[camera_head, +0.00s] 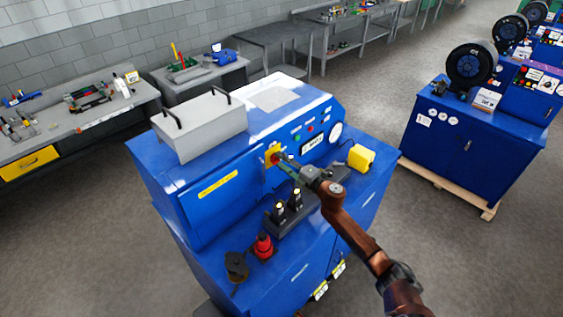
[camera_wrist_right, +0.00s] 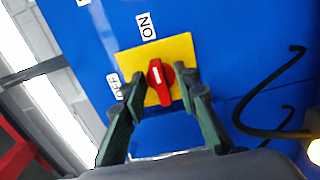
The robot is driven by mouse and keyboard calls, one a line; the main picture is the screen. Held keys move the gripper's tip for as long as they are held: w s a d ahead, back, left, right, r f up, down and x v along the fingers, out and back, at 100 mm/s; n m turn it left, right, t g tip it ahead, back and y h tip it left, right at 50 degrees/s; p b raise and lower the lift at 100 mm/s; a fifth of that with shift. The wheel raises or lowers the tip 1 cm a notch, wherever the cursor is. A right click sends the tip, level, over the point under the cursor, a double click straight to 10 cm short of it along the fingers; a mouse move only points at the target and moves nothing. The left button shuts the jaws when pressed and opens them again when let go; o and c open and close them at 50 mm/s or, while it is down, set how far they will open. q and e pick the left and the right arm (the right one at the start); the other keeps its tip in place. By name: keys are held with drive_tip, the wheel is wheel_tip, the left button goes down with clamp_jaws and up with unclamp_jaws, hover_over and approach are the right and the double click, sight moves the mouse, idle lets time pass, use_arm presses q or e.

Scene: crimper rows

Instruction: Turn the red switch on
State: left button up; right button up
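The red switch (camera_wrist_right: 159,83) is a knob on a yellow square plate (camera_wrist_right: 127,63) on the blue machine's front. In the right wrist view, its handle runs roughly up and down, with the upper end towards the ON label (camera_wrist_right: 146,26). The OFF label (camera_wrist_right: 114,86) is at the plate's left. My right gripper (camera_wrist_right: 160,75) is open, one finger on each side of the knob, with small gaps visible. In the head view, the right gripper (camera_head: 287,165) reaches the yellow plate (camera_head: 270,154) and partly covers the switch. My left gripper is not in view.
The blue machine (camera_head: 200,225) has a grey box with handles on top. A black cable (camera_wrist_right: 265,115) hangs right of the switch.

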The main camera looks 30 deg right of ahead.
drive_tip(key=v, duration=1.2)
